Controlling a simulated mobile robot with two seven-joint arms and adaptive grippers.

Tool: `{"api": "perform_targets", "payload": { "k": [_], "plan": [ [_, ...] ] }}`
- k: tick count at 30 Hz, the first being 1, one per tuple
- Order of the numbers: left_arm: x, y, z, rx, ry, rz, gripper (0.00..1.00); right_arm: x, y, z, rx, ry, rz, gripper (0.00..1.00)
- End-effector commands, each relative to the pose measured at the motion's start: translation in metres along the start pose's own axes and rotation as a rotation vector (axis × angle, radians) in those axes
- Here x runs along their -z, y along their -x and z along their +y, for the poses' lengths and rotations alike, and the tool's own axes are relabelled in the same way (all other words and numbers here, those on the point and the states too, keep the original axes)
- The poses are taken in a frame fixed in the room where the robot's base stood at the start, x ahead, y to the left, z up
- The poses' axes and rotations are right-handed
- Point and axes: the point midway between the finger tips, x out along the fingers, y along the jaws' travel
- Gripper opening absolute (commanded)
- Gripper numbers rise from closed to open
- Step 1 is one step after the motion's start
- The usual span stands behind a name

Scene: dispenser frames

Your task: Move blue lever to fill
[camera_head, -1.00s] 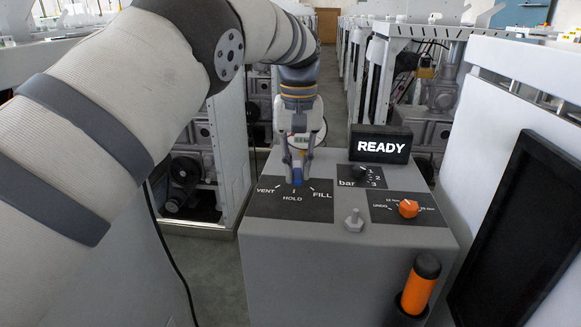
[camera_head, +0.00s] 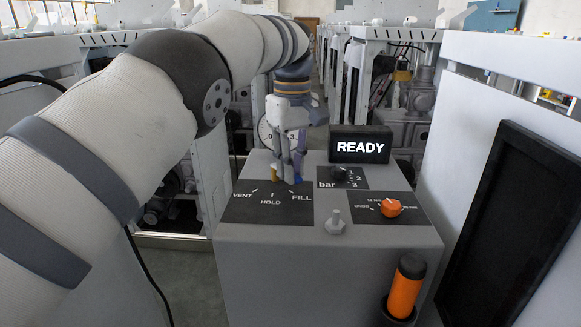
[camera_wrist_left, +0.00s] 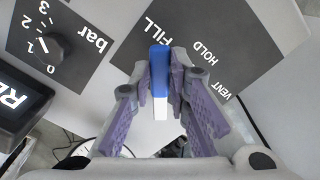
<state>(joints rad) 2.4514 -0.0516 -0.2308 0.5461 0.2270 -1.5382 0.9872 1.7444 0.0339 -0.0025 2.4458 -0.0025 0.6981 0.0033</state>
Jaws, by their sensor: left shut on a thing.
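The blue lever (camera_wrist_left: 159,58) stands on the dark VENT/HOLD/FILL plate (camera_head: 255,212) on top of the grey console. My left gripper also shows in the head view (camera_head: 288,172), reaching down from above, shut on the lever. My right gripper is not in view.
A READY display (camera_head: 360,146) stands at the console's back right. A black bar knob (camera_head: 340,174), an orange knob (camera_head: 391,208) and a grey bolt-like knob (camera_head: 335,222) sit right of the lever. An orange-and-black handle (camera_head: 405,287) stands at the front right.

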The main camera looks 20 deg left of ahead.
Motion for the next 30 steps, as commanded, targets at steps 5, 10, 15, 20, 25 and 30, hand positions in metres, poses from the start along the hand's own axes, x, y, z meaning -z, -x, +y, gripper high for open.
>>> {"api": "perform_targets", "payload": {
  "k": [5, 10, 15, 20, 25, 30],
  "plan": [
    [0.0009, -0.0009, 0.0002, 0.001, 0.011, 0.002, 0.00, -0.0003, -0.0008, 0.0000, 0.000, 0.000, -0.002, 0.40],
    [0.0009, -0.0007, 0.0002, 0.001, 0.012, 0.002, 0.00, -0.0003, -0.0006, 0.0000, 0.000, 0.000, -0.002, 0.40],
    [0.0009, -0.0007, 0.0002, 0.000, 0.012, 0.001, 0.30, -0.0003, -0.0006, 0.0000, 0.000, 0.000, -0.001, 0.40],
    [0.0006, -0.0005, 0.0003, 0.000, 0.010, 0.001, 0.37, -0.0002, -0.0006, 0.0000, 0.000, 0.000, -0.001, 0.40],
    [0.0004, -0.0002, 0.0003, 0.000, 0.010, 0.000, 0.37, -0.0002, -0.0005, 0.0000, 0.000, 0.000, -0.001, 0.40],
    [0.0002, 0.0009, -0.0004, -0.001, 0.000, 0.001, 0.37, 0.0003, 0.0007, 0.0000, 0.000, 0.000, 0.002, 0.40]
  ]
}}
